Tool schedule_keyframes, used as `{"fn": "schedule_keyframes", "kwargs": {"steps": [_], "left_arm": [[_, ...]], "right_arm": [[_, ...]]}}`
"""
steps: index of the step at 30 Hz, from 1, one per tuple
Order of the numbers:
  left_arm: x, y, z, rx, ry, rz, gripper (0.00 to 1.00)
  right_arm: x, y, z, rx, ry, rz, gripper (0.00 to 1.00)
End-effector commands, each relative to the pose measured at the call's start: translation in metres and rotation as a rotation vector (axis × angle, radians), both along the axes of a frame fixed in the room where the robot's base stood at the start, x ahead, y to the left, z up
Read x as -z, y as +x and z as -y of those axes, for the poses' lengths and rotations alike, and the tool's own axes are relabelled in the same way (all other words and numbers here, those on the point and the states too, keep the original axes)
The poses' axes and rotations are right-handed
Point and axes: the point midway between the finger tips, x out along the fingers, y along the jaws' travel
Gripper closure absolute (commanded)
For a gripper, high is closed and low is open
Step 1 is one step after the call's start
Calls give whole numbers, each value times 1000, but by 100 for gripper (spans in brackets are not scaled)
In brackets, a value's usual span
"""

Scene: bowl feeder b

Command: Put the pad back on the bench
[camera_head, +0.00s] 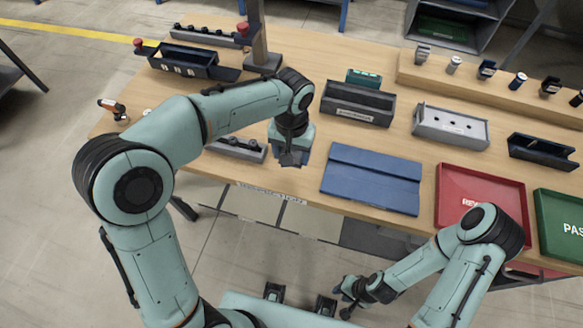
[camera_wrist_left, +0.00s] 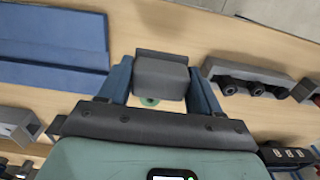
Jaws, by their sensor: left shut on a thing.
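My left gripper (camera_head: 291,156) is over the front part of the wooden bench (camera_head: 417,124), between a grey holder and a blue mat. In the left wrist view its two blue fingers are shut on a dark grey block, which I take to be the pad (camera_wrist_left: 162,76). A small greenish disc (camera_wrist_left: 150,101) shows just below the block in that picture. I cannot tell whether the pad touches the bench. My right gripper (camera_head: 343,299) is low, in front of the bench, with its dark fingers apart and nothing seen between them.
The blue mat (camera_head: 372,178) lies flat right of my left gripper. The grey holder (camera_head: 236,148) is left of it. Red (camera_head: 447,213) and green (camera_head: 542,232) trays are at right.

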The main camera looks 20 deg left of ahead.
Motion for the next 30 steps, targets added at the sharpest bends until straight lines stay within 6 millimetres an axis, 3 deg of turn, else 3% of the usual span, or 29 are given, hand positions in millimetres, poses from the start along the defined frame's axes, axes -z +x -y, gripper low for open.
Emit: {"fn": "schedule_keyframes", "kwargs": {"steps": [3, 8, 15, 29, 30], "left_arm": [[21, 0, 0, 0, 1, -1, 72], [34, 0, 0, -1, 0, 0, 72], [68, 0, 0, 0, 1, 0, 72], [77, 0, 0, 0, 0, 2, 72], [78, 0, 0, 0, 0, 1, 33]], "right_arm": [[4, -2, 0, -1, 0, -2, 71], [4, -3, 0, -1, 0, -3, 71], [9, -5, 0, -1, 0, -5, 71], [12, -7, 0, 0, 0, -8, 71], [12, -7, 0, 0, 0, -8, 71]]}}
